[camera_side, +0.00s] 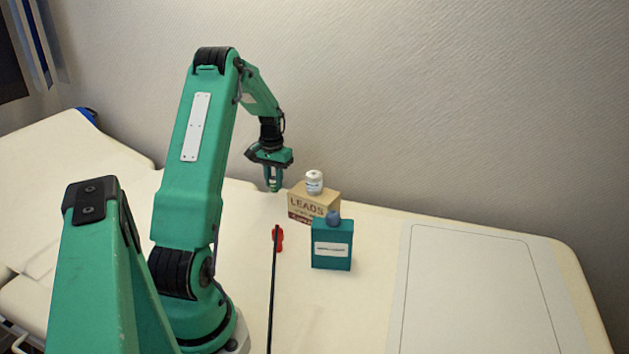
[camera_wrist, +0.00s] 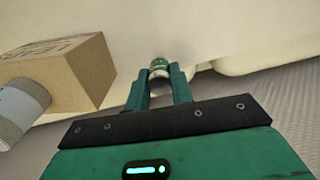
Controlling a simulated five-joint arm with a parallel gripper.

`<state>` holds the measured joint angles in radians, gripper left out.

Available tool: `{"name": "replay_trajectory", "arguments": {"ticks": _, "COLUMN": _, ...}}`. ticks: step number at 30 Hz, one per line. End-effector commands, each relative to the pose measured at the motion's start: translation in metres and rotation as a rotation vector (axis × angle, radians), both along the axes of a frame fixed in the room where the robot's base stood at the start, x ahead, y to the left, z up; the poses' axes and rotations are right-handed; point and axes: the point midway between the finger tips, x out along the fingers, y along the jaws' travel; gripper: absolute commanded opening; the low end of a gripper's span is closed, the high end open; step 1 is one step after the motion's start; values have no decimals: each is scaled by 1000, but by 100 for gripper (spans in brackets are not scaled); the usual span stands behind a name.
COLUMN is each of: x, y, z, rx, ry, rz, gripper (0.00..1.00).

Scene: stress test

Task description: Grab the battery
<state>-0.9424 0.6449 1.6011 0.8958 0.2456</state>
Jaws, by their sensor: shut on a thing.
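The battery (camera_wrist: 159,65), a small cylinder with a green band and a pale metallic part, sits between the two green fingertips of my gripper (camera_wrist: 160,77) in the wrist view. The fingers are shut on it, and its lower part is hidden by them. In the side view my gripper (camera_side: 273,184) points down, just left of the cardboard box. The battery is barely visible there, as a small pale spot between the fingers.
A cardboard LEADS box (camera_side: 309,204) carries a white jar (camera_side: 314,183). A teal box (camera_side: 331,249) with a blue ball (camera_side: 333,217) stands in front. A black rod with a red head (camera_side: 278,240) lies left of it. A pale outlined panel (camera_side: 470,290) is clear at right.

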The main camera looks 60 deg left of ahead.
Motion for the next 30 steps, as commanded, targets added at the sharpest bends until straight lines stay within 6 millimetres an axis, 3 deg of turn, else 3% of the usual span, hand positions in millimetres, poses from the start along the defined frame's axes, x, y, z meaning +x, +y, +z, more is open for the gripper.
{"name": "replay_trajectory", "arguments": {"ticks": 6, "x": 0, "y": 1, "z": 35, "rx": 3, "ry": -2, "rz": 0, "gripper": 0}}
{"name": "replay_trajectory", "arguments": {"ticks": 12, "x": 0, "y": 0, "z": 55, "rx": 1, "ry": -1, "rz": 0, "gripper": 0}}
{"name": "replay_trajectory", "arguments": {"ticks": 30, "x": 0, "y": 0, "z": 61, "rx": 1, "ry": -1, "rz": 0, "gripper": 0}}
